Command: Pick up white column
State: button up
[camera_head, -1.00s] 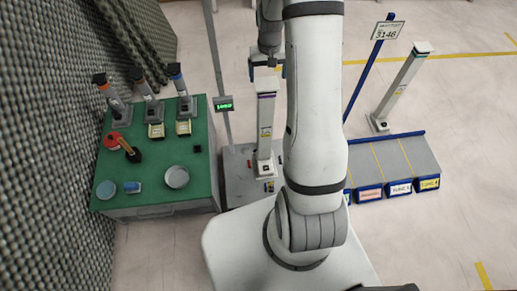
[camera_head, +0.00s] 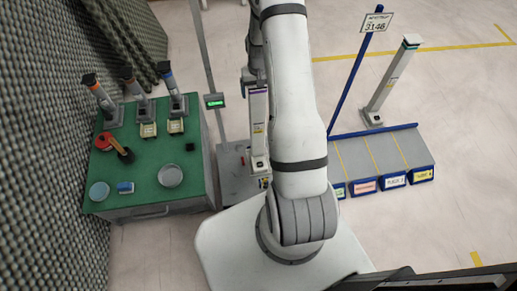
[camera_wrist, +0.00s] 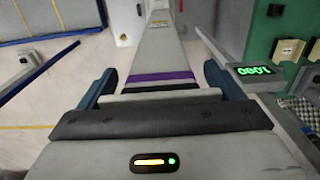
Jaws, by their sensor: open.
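A white column (camera_head: 258,125) with a purple and black band near its top stands upright on a grey platform left of my arm. My gripper (camera_head: 255,82) is at its top end, where the arm partly hides it. In the wrist view the column (camera_wrist: 161,48) runs away from the camera between the two blue fingers of my open gripper (camera_wrist: 158,85). A gap shows on each side of the column at the fingers. A second white column (camera_head: 392,82) with a teal top band stands tilted in the picture at the right, beyond the blue-edged platform.
A green-topped bench (camera_head: 150,195) with tools, tins and several dark-topped devices is at the left. A thin pole with a green display (camera_head: 214,101) stands close left of the column. A blue post with a sign (camera_head: 375,22) and a grey platform with labelled bins (camera_head: 385,150) are at right.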

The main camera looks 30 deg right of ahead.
jog(key=c, duration=1.7)
jog(key=shift+w+r, duration=0.15)
jog(key=shift+r, duration=0.05)
